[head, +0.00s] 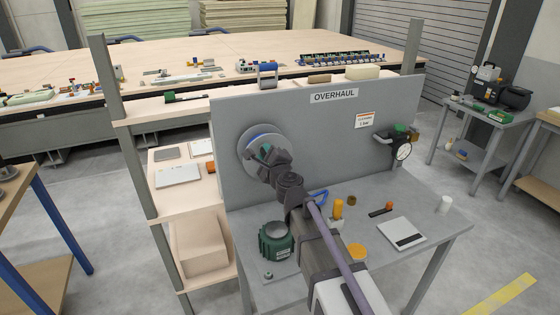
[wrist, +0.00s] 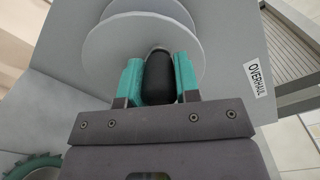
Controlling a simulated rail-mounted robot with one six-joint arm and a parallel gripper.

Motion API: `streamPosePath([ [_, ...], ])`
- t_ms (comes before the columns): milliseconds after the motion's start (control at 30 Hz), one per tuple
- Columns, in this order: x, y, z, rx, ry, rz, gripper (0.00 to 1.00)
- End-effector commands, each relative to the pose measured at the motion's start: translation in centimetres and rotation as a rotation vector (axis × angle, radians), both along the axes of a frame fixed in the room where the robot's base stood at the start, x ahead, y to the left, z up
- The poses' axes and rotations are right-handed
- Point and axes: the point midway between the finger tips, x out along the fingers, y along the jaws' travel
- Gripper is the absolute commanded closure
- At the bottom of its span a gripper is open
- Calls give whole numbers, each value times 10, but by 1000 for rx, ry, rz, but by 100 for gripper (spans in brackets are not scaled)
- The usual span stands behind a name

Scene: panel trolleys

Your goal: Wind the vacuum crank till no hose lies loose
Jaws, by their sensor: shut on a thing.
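The crank's grey disc-shaped reel (head: 252,139) is mounted on the upright grey panel, left of the OVERHAUL label. A little blue shows on the reel in the head view. In the wrist view the reel's pale discs (wrist: 110,42) fill the upper middle. My gripper (head: 262,150) is at the reel. In the wrist view its green-tipped fingers (wrist: 158,78) are shut on the dark crank handle (wrist: 159,80), one on each side. My arm and gripper hide part of the reel in the head view. I cannot make out a loose hose.
A wooden shelf rack (head: 180,200) stands left of the panel.

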Motion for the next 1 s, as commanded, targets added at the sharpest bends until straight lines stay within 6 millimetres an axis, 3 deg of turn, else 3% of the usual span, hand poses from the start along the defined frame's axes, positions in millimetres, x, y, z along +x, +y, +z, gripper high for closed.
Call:
streamPosePath([
  [1000, 5, -22, 3, -1, 0, -1, 95],
])
